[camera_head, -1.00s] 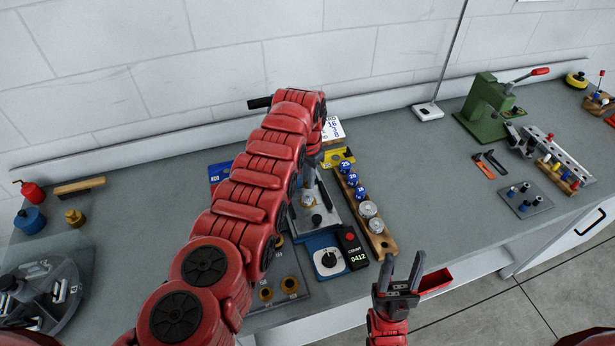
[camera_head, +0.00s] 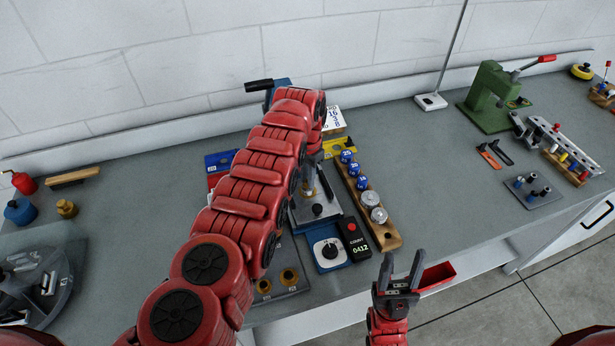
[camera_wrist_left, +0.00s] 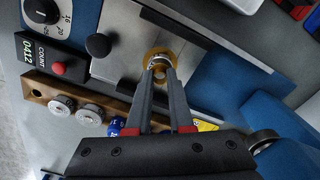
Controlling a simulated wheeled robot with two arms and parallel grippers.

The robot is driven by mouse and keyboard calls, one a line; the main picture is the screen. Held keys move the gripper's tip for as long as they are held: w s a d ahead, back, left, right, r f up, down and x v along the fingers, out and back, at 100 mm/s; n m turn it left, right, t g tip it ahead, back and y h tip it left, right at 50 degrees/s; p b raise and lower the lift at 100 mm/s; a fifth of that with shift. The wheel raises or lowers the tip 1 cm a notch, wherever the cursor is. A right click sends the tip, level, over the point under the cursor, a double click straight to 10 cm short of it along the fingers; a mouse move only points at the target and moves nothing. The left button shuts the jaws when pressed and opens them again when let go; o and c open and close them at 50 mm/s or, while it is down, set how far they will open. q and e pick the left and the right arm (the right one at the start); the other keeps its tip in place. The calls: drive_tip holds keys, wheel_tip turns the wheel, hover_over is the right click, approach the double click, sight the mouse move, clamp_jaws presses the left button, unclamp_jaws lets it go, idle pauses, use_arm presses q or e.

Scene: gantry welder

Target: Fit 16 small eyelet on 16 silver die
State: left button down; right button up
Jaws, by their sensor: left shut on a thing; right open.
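My left gripper (camera_wrist_left: 160,74) is shut on a small gold-coloured piece, likely the small eyelet, largely hidden between its fingertips. In the left wrist view the tips are at a silver round part (camera_wrist_left: 160,61), likely the silver die, inside a wider brass ring (camera_wrist_left: 176,48) on a grey metal plate (camera_wrist_left: 120,65). I cannot tell whether the held piece touches the silver part. In the head view the left gripper (camera_head: 312,165) is above that plate (camera_head: 318,211), partly hidden by my arm. My right gripper (camera_head: 401,276) is open and empty at the front bench edge.
A wooden rack (camera_head: 388,237) with blue-topped pieces and two silver pieces stands right of the plate. A counter (camera_head: 356,240) reads 0412 beside a dial (camera_head: 328,253). Brass rings (camera_head: 289,276) lie on a dark tray.

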use_arm(q)
drive_tip(key=shift+p, duration=0.4)
drive_tip(key=shift+f+b, duration=0.55)
drive_tip(key=shift+f, duration=0.05)
idle(0.4)
drive_tip(key=c, duration=0.7)
unclamp_jaws()
drive_tip(key=shift+r, duration=0.1)
